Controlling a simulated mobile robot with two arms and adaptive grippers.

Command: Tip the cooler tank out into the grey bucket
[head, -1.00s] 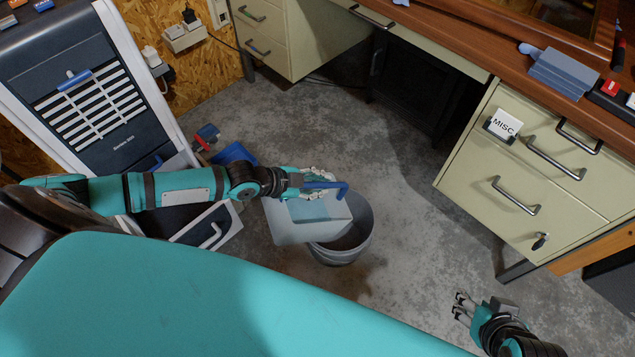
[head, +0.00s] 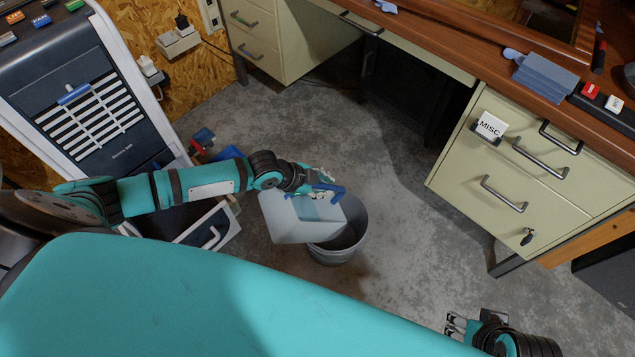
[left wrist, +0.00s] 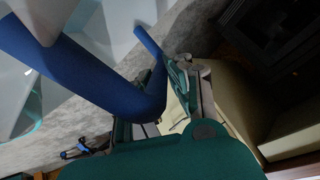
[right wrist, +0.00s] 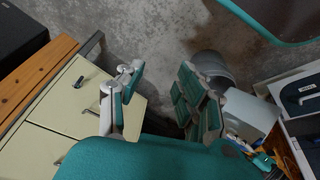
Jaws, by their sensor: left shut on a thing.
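The cooler tank (head: 290,222) is a pale translucent box with a blue handle (head: 328,187) and a bluish patch inside that looks like water. It hangs over the left part of the grey bucket (head: 352,240), looking tilted; whether it touches the rim I cannot tell. My left gripper (head: 318,182) is shut on the handle, which also shows in the left wrist view (left wrist: 95,75). No pouring stream is visible. My right gripper (head: 455,326) is empty, away from the bucket at the lower right; its fingers stand apart in the right wrist view (right wrist: 160,95).
The cooler body (head: 90,110) stands at the left with an open white-rimmed drawer (head: 218,232) near the tank. A blue object (head: 230,153) lies on the floor behind my left arm. Cream drawers (head: 510,180) stand at the right. Concrete floor right of the bucket is clear.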

